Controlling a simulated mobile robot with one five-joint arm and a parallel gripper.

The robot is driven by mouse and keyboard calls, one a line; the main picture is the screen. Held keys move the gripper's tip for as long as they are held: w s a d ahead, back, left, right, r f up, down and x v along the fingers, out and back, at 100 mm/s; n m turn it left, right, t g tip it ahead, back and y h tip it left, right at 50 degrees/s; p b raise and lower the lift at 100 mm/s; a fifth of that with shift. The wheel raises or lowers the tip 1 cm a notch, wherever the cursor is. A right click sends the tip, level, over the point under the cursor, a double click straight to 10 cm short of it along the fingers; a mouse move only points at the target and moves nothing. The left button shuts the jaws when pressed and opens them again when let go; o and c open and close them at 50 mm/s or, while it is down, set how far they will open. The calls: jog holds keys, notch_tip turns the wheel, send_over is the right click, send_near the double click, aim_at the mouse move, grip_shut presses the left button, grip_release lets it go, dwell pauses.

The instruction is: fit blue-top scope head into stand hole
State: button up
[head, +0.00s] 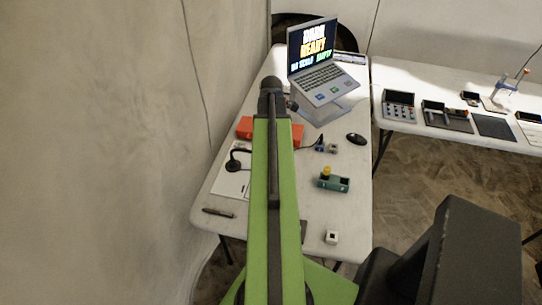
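A small block with a blue part (319,147) sits on the white table right of my arm; it may be the blue-top scope head, but it is too small to be sure. A small grey block (332,149) lies beside it. A teal block (338,184) with a yellow-topped piece (326,172) at its left end sits nearer. A white cube with a dark opening (332,237) is near the front edge. I cannot tell which one is the stand. My gripper (271,88) is at or behind the dark far end of my green arm; its fingers cannot be made out.
A laptop (322,80) on a raised support stands at the back. A black mouse (356,139), orange box (245,128), black magnifier-like item (233,165) and dark pen-like item (218,212) lie around. A second table (440,80) holds several devices at right. A wall is close on the left.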

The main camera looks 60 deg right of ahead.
jog(key=shift+r, duration=0.1)
grip_shut()
dwell(0.4)
